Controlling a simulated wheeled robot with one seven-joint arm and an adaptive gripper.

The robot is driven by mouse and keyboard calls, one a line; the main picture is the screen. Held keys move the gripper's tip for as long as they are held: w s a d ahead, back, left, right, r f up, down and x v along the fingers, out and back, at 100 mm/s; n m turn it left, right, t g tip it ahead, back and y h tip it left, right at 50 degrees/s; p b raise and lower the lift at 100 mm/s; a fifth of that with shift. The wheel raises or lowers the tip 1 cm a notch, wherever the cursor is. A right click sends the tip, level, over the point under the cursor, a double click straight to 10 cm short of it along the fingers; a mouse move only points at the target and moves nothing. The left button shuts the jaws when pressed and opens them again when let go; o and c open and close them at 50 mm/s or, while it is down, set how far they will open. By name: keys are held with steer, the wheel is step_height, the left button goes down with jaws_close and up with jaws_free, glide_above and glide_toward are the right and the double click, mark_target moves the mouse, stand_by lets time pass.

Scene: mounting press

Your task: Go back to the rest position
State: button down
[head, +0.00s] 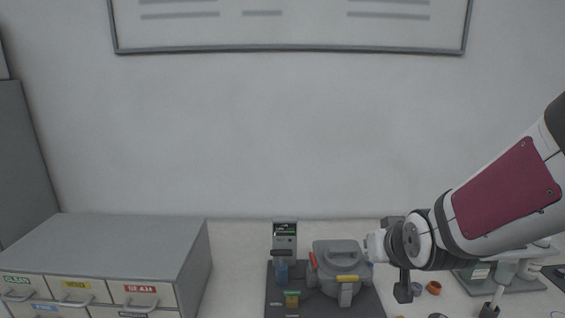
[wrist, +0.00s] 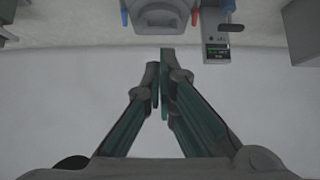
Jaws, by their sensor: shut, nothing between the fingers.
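My gripper (wrist: 160,72) shows in the wrist view with its two dark green-sided fingers drawn together and nothing between them. The grey mounting press (head: 338,258) stands on a dark base plate in the head view, with its lid down and red and yellow parts on it. Part of the press (wrist: 160,14) also shows at the top of the wrist view, beyond the fingertips and apart from them.
A control box (head: 285,238) with a lit display stands behind the base plate (head: 375,304); it also shows in the wrist view (wrist: 216,50). A grey drawer cabinet (head: 120,248) is at left. An orange ring (head: 433,288) and other equipment are at right.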

steer(key=s+r+g, duration=0.2)
steer(key=s+r, duration=0.3)
steer(key=s, duration=0.5)
steer(key=s+r+g, duration=0.2)
steer(key=s+r, duration=0.2)
steer(key=s, duration=0.7)
steer(key=shift+s+d+r, duration=0.2)
steer(key=shift+s+r, duration=0.1)
steer(key=shift+r, duration=0.05)
